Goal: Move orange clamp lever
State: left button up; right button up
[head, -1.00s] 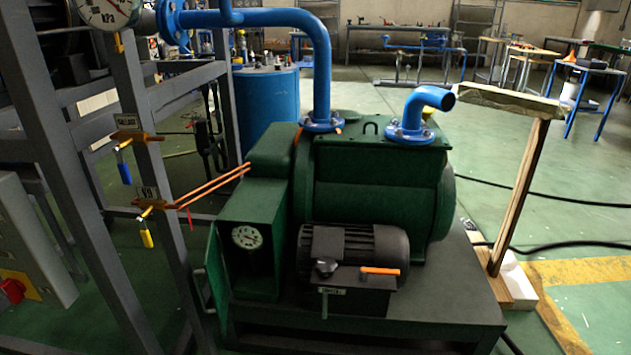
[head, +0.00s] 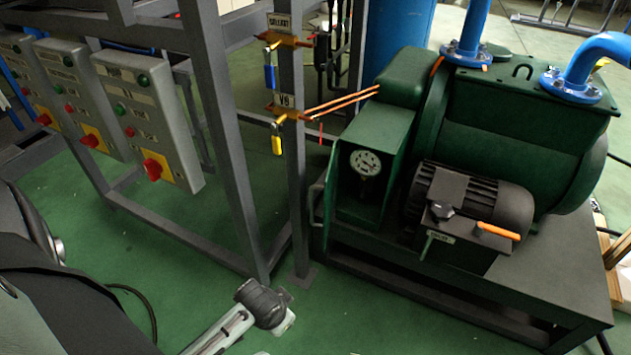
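The orange clamp lever (head: 498,231) is a short orange bar at the right end of a dark plate in front of the black motor (head: 470,200). It lies nearly level, its right end slightly lower. Parts of my arm show at the lower left and bottom, well away from the lever. I make out no gripper fingers, and nothing touches the lever.
The green pump (head: 520,130) and motor stand on a dark metal base (head: 560,310). A grey frame carries valves with a blue handle (head: 270,77) and a yellow handle (head: 277,145). Control boxes (head: 145,100) hang at the left. Green floor is clear before the base.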

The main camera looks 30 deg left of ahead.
aim_at(480, 226)
jog(key=j+u, duration=0.1)
jog(key=j, duration=0.35)
jog(key=i+j, duration=0.1)
jog(key=j, duration=0.35)
jog(key=i+j+u, duration=0.15)
jog(key=j, duration=0.3)
jog(key=k+j, duration=0.05)
